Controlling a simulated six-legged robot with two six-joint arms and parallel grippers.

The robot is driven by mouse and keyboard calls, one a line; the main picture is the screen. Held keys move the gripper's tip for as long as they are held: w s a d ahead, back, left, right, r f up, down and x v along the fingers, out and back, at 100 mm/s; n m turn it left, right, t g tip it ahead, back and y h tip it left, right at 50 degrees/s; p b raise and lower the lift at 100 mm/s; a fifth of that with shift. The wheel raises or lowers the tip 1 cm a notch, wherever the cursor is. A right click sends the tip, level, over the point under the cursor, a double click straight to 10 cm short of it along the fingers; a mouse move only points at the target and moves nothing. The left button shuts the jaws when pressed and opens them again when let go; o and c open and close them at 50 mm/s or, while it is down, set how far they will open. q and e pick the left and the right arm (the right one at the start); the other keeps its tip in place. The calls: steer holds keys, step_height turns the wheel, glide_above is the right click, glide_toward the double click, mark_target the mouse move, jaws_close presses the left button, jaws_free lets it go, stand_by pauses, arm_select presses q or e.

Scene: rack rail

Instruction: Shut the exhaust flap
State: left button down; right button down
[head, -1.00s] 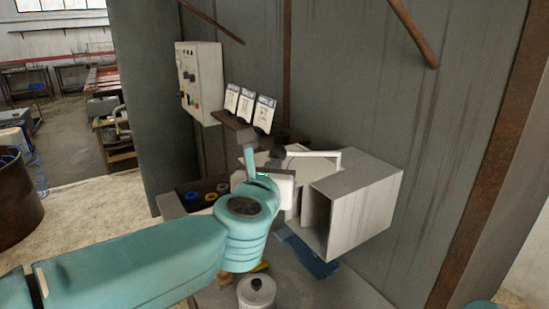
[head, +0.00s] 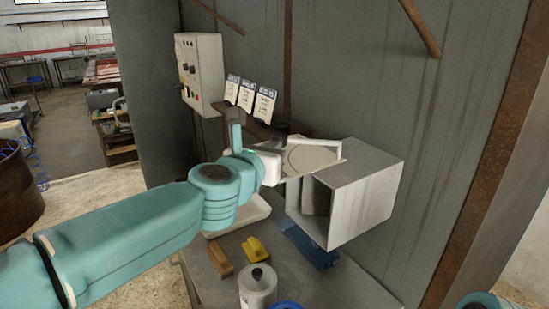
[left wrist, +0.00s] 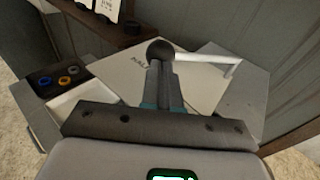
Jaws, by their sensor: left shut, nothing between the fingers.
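In the left wrist view the plate (left wrist: 205,85) carries partly hidden lettering. A white bar (left wrist: 210,57) runs across it, with a dark round knob (left wrist: 160,49) near its left end. My left gripper (head: 281,160) is at the plate's left side, fingers shut and empty. In the wrist view its fingers lie just below the knob; contact is unclear. My right gripper is out of view.
A control panel (head: 201,72) and a shelf with white cards (head: 246,97) are on the wall behind. The bench below holds a lidded pot (head: 257,287), a yellow tool (head: 256,249), a brown block (head: 220,262) and blue cloth (head: 308,245).

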arm_select(q)
steer(key=w+m+h, duration=0.1)
steer(key=w+m+g+h, duration=0.1)
steer(key=shift+w+a+h+p, duration=0.3)
steer(key=shift+w+a+p, duration=0.05)
steer(key=shift+w, duration=0.05)
steer(key=shift+w+d+m+g+h+p, duration=0.15)
steer(key=shift+w+m+g+h+p, duration=0.25)
steer(key=shift+w, duration=0.65)
steer(key=shift+f, duration=0.15)
